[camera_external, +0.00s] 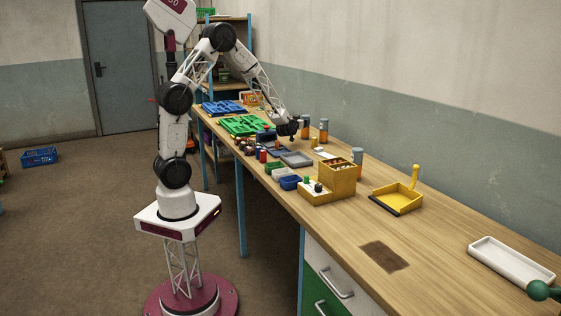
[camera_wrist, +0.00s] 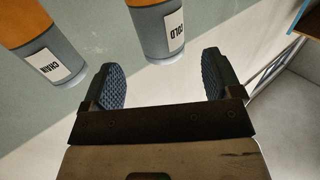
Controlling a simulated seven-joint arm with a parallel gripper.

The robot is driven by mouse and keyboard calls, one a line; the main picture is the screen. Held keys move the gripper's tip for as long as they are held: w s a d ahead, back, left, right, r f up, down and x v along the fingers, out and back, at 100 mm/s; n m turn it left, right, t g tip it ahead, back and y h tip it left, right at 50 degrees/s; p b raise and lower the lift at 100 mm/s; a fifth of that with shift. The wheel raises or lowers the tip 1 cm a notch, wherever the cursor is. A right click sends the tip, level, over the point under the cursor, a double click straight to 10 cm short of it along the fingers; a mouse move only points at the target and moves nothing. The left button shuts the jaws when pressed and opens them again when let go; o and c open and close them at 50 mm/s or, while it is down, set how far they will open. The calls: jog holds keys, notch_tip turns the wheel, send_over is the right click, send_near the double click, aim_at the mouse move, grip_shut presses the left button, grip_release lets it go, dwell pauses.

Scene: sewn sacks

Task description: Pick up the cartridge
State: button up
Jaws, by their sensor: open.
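Several orange and grey cylinders that look like cartridges stand upright along the wall side of the bench. Two, a nearer-left cartridge (camera_external: 305,127) and another cartridge (camera_external: 323,130), are close to my gripper (camera_external: 294,128); a third cartridge (camera_external: 357,157) stands farther right behind a yellow box. In the wrist view, one labelled cartridge (camera_wrist: 158,30) is just beyond the gap of my gripper (camera_wrist: 162,80), and another cartridge (camera_wrist: 45,50) is to its left. The jaws are open and nothing is between the fingers. The cartridges' orange ends are cut off by the frame.
The wooden bench (camera_external: 440,220) also holds green trays (camera_external: 243,125), a grey tray (camera_external: 296,159), a blue bin (camera_external: 289,182), a yellow box (camera_external: 338,178), a yellow dustpan-like tray (camera_external: 397,198) and a white tray (camera_external: 510,262). The wall runs close behind. The bench's right part is mostly clear.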

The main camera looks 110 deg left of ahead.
aim_at(306, 118)
jog(key=shift+w+a, duration=0.1)
jog(key=shift+a, duration=0.55)
jog(key=shift+w+a, duration=0.2)
jog(key=shift+a, duration=1.1)
jog(key=shift+w+a, duration=0.2)
jog(key=shift+a, duration=1.05)
jog(key=shift+c, duration=0.4)
jog(key=shift+r, duration=0.1)
jog(key=c, duration=1.4)
